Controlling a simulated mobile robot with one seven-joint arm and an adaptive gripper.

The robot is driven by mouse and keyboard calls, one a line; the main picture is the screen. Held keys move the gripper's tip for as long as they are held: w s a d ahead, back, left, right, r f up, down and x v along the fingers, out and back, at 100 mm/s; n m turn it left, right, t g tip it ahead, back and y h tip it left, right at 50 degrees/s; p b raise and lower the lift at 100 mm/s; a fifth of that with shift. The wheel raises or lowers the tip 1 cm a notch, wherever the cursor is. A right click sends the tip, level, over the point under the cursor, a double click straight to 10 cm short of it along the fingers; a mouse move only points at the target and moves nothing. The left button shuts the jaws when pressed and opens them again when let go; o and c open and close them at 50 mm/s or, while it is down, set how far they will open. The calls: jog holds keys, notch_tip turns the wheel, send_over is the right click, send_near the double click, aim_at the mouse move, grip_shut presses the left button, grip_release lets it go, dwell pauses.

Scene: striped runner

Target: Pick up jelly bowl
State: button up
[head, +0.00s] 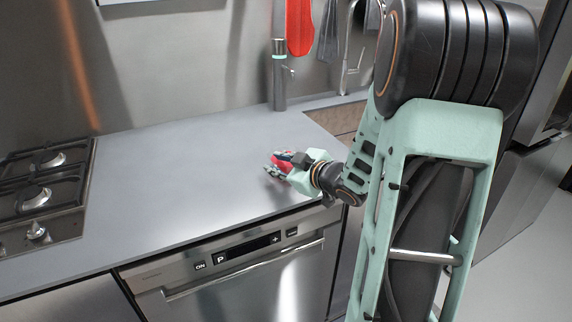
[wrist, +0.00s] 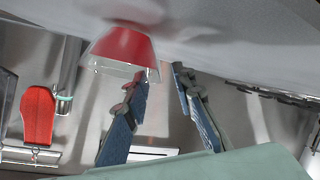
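The jelly bowl (wrist: 124,46) is a red, tapered bowl with a clear rim. In the wrist view it sits on the counter, which shows along the top of that picture. In the head view a red patch of it (head: 281,164) shows among my fingers, partly hidden. My gripper (wrist: 160,72) is open, its two blue-padded fingers apart with an empty gap between the tips. The bowl lies beside and partly behind one fingertip, not between the fingers. Whether that finger touches it I cannot tell. My gripper is also low over the counter in the head view (head: 276,168).
The grey counter (head: 190,170) is mostly clear. A gas hob (head: 42,185) is at the left. A dark cylinder (head: 279,80) stands at the back, by the tap (head: 346,75). A red utensil (head: 300,25) hangs on the wall. The dishwasher (head: 240,270) is below the counter edge.

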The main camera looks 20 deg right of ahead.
grip_shut()
jog(key=shift+r, duration=0.2)
dwell(0.3)
